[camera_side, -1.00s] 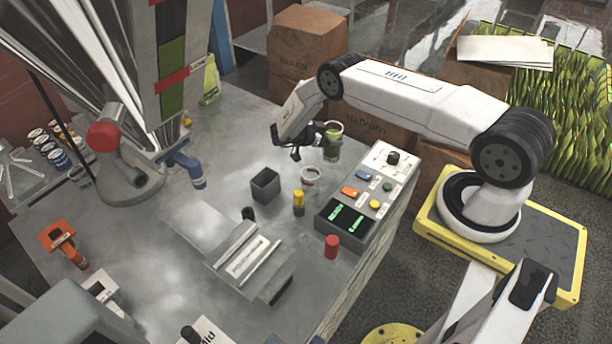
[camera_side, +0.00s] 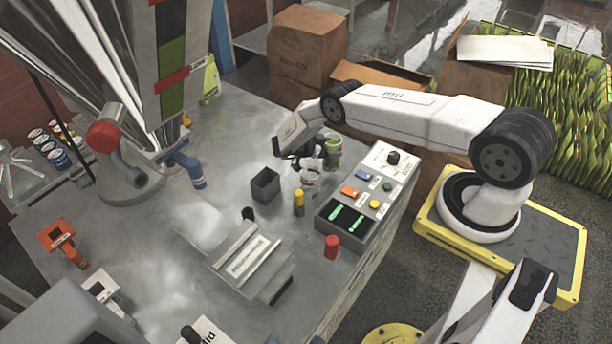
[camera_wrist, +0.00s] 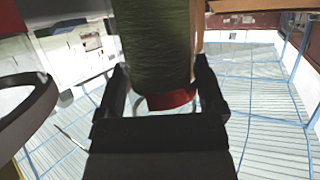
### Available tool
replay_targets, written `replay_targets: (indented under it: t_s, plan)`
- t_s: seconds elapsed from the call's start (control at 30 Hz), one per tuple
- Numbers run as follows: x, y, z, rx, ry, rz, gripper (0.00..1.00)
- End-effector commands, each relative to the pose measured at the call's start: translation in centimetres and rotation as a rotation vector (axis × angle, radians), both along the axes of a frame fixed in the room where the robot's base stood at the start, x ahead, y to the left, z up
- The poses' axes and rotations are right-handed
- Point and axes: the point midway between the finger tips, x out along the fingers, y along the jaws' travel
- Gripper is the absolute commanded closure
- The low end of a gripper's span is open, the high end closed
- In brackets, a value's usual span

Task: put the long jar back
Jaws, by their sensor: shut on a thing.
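The long jar (camera_side: 332,152), clear with green contents, is in my gripper (camera_side: 318,155) just behind the control box in the side view. My gripper is shut on it. In the wrist view the jar (camera_wrist: 155,45) stands between the two dark fingers (camera_wrist: 163,88), with a red band or rim visible below it. Whether the jar's base touches the table cannot be told.
A dark square bin (camera_side: 265,185) and a yellow-topped bottle (camera_side: 298,202) are nearby. The control box (camera_side: 369,190) is close on the right. Open table lies left.

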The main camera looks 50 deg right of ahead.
Motion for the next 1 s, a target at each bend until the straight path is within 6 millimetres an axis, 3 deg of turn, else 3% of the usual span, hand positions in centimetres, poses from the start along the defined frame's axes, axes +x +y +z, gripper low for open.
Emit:
replay_targets:
  t_s: [0.4, 1.0]
  plan:
    - [0.0, 0.0, -2.2, 0.0, -0.001, 0.0, 0.93]
    - [0.0, 0.0, -2.4, 0.0, -0.001, 0.0, 0.93]
